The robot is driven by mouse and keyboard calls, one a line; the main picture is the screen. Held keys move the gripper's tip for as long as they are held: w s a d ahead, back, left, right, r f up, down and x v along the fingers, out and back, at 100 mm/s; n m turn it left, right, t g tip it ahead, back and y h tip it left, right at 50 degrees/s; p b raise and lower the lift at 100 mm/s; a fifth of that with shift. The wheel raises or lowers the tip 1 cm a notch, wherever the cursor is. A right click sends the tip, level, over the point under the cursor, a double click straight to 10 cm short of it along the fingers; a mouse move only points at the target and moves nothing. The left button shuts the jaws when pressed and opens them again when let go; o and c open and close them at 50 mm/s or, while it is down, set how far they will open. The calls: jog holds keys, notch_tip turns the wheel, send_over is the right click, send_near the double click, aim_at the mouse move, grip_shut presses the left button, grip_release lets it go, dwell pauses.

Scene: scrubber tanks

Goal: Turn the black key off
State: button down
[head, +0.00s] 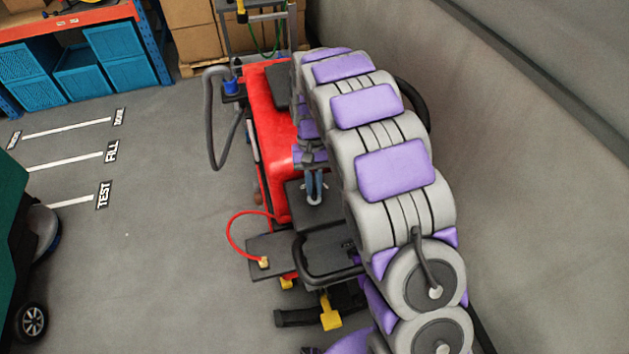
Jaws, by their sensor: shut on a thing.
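The red scrubber (268,135) stands in the middle of the view, partly behind my grey and purple arm. My gripper (314,190) points down at the scrubber's dark rear panel (300,212). Its fingers are close together over a small pale round fitting (313,201) on that panel. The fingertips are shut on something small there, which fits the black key. The key itself is hidden between the fingers, so I cannot tell which way it is turned.
A red cable (231,229) loops beside the scrubber's rear. A dark handle loop (312,281) lies close below the panel. A green machine (12,235) stands at left. Shelving with blue crates (80,72) is behind. Floor (160,230) between the machines is clear. A wall (540,150) is at right.

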jog(key=shift+s+a+n+h, duration=0.15)
jog(key=shift+n+h, duration=0.25)
jog(key=shift+n, duration=0.5)
jog(key=c, duration=1.1)
grip_release()
jog(key=shift+c, duration=0.2)
jog(key=shift+w+r, duration=0.3)
jog(key=shift+r, duration=0.15)
jog(key=p+v, duration=0.8)
jog(key=v, duration=0.8)
jog(key=shift+a+r, duration=0.25)
